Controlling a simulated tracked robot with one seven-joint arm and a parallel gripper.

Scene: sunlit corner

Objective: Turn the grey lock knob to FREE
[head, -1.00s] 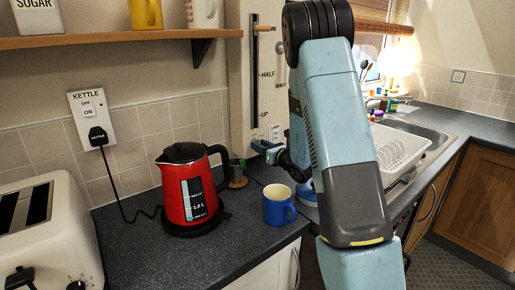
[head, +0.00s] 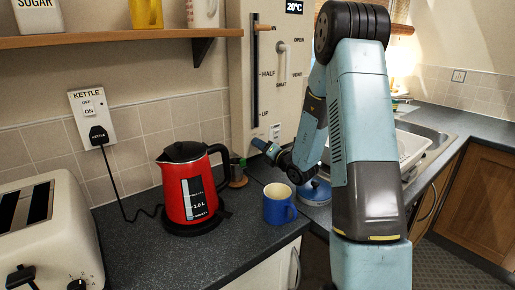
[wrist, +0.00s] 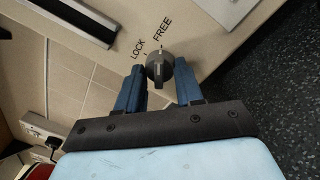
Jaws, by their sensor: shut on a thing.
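The grey lock knob (wrist: 160,68) is on the cream panel (wrist: 205,20) in the wrist view, below the printed words LOCK and FREE. My gripper (wrist: 158,75) has its two blue fingers on either side of the knob and is shut on it. The knob's raised grip points up in the picture, roughly toward FREE; its exact setting is hard to tell. In the head view my gripper (head: 264,146) reaches the lower part of the panel, and I cannot make out the knob there.
The panel also carries a vertical slot with a wooden handle (head: 264,28) and a white lever (head: 284,62) marked OPEN, VENT and SHUT. A red kettle (head: 190,190) and a blue mug (head: 278,204) stand on the worktop below. A toaster (head: 45,235) is at left.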

